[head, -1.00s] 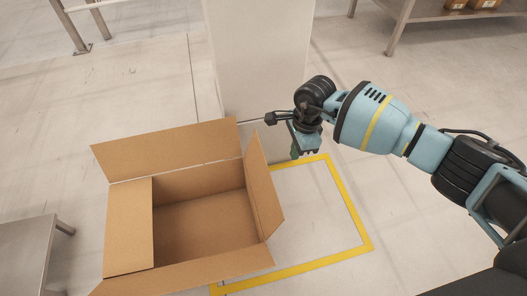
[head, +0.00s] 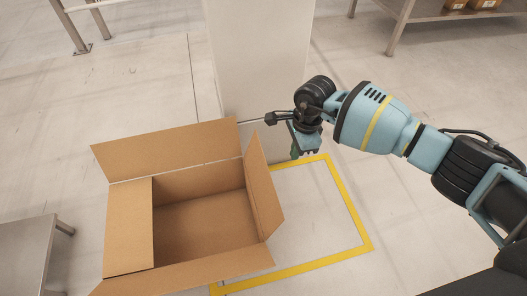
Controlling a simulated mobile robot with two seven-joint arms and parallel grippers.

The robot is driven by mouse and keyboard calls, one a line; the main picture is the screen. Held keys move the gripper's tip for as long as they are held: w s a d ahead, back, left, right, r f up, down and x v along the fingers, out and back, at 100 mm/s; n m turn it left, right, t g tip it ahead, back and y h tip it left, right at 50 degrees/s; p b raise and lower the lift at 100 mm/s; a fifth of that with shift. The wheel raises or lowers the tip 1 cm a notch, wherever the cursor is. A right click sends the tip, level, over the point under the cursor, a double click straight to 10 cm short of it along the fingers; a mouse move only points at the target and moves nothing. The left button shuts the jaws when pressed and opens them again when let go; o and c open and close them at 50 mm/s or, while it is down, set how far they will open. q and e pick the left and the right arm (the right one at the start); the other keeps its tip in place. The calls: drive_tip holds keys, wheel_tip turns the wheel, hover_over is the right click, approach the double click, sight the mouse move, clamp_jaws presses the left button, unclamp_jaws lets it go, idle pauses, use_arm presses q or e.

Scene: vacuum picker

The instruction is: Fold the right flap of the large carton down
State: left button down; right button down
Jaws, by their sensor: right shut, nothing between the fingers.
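The large carton (head: 205,222) stands open on the floor at the left of the head view, and its inside looks empty. Its right flap (head: 263,186) stands up, leaning a little outward. The far flap (head: 168,150) stands raised, and the near flap (head: 190,276) slants outward toward me. My right gripper (head: 305,152) is shut and empty, up and to the right of the right flap, apart from it. My left gripper is not in view.
A yellow line (head: 352,215) marks a rectangle on the floor around the carton's right side. A white pillar (head: 255,60) stands behind the carton. A metal table (head: 22,250) is at the left edge. Floor right of the carton is clear.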

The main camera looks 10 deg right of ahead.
sight(258, 187)
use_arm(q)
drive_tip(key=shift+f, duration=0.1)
use_arm(e)
drive_tip(key=shift+f, duration=0.1)
